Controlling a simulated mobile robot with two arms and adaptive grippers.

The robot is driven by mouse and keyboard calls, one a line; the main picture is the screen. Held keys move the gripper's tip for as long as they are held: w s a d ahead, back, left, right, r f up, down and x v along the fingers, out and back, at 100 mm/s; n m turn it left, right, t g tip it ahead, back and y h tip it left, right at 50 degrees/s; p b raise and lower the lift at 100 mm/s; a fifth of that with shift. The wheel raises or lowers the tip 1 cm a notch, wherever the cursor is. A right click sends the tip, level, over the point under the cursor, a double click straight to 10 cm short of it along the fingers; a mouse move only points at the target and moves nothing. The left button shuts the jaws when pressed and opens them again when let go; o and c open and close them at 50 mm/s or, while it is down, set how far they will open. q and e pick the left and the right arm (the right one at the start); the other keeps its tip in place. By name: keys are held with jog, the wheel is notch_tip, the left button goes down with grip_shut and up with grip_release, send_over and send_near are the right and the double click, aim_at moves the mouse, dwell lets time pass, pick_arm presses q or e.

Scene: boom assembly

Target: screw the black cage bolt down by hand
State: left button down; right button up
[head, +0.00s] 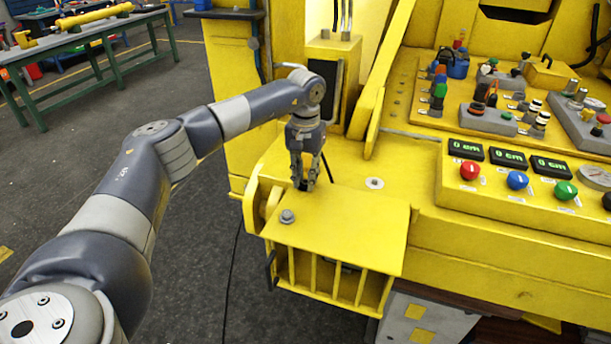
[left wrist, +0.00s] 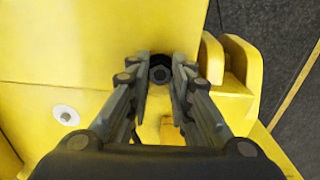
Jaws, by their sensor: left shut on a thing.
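The black cage bolt (left wrist: 159,74) shows between my left fingertips in the left wrist view. In the head view it is a small dark shape (head: 304,185) at the back edge of the yellow cage's top plate (head: 355,235). My left gripper (head: 304,178) points straight down over it and is shut on it, one finger on each side. The fingers hide part of the bolt in the head view, and I cannot tell how deep it sits. My right gripper is not in view.
A grey bolt (head: 287,216) stands near the plate's left corner. A round light washer-like piece (head: 374,183) lies behind the plate. A yellow post (head: 338,95) rises close behind my gripper. A control box (head: 520,180) with knobs and displays stands to the right.

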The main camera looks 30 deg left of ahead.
aim_at(305, 181)
pick_arm(q)
jog(key=shift+w+a+r, duration=0.1)
jog(key=shift+w+r, duration=0.1)
jog(key=shift+r, duration=0.15)
jog(key=c, duration=1.4)
grip_release()
jog(key=shift+c, duration=0.2)
jog(key=shift+s, duration=0.2)
jog(key=shift+f, duration=0.1)
notch_tip(305, 181, up, 12)
